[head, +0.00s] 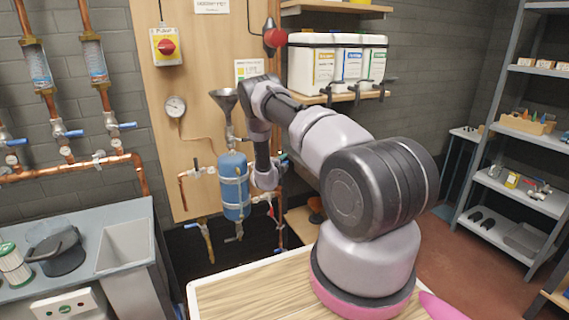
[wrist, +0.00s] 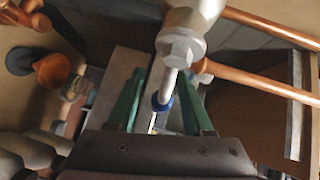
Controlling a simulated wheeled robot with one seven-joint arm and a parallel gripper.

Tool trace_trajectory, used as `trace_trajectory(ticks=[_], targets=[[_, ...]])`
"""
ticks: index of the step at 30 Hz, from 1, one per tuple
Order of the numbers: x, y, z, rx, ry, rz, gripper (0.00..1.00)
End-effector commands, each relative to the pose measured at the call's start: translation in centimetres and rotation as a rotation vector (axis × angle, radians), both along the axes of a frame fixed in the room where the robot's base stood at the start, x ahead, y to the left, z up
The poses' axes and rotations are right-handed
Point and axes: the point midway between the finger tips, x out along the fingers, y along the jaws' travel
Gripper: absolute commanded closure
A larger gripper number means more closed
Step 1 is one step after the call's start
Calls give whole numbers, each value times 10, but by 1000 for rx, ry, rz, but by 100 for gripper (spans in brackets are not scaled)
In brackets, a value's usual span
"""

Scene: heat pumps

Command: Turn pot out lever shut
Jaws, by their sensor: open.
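The blue pot (head: 235,186) hangs upright on the wooden board, with a funnel (head: 223,101) above it and small valves around it. My arm reaches down just right of the pot; my fingers cannot be made out in the head view. In the wrist view my gripper (wrist: 162,84) is open, its two green fingers apart. A pale metal valve fitting (wrist: 181,47) with a thin stem and a blue part (wrist: 161,102) lies between the fingers as seen there. I cannot tell whether a finger touches it. I cannot read which valve is the pot out one.
Copper pipes (wrist: 262,78) run close to the fingers in the wrist view. An orange funnel-like thing (wrist: 52,70) is at the left there. A wooden worktop (head: 250,292) is in front.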

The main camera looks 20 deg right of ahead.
Motion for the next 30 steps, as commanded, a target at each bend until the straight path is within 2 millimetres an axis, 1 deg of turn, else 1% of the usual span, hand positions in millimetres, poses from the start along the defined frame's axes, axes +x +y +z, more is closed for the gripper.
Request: trace_trajectory(ticks=[6, 8, 9, 10, 11, 30], targets=[[0, 0, 0, 0, 0, 0, 49], [0, 0, 0, 0, 0, 0, 72], [0, 0, 0, 0, 0, 0, 87], [0, 0, 0, 0, 0, 0, 99], [0, 0, 0, 0, 0, 0, 100], [0, 0, 0, 1, 1, 1, 100]])
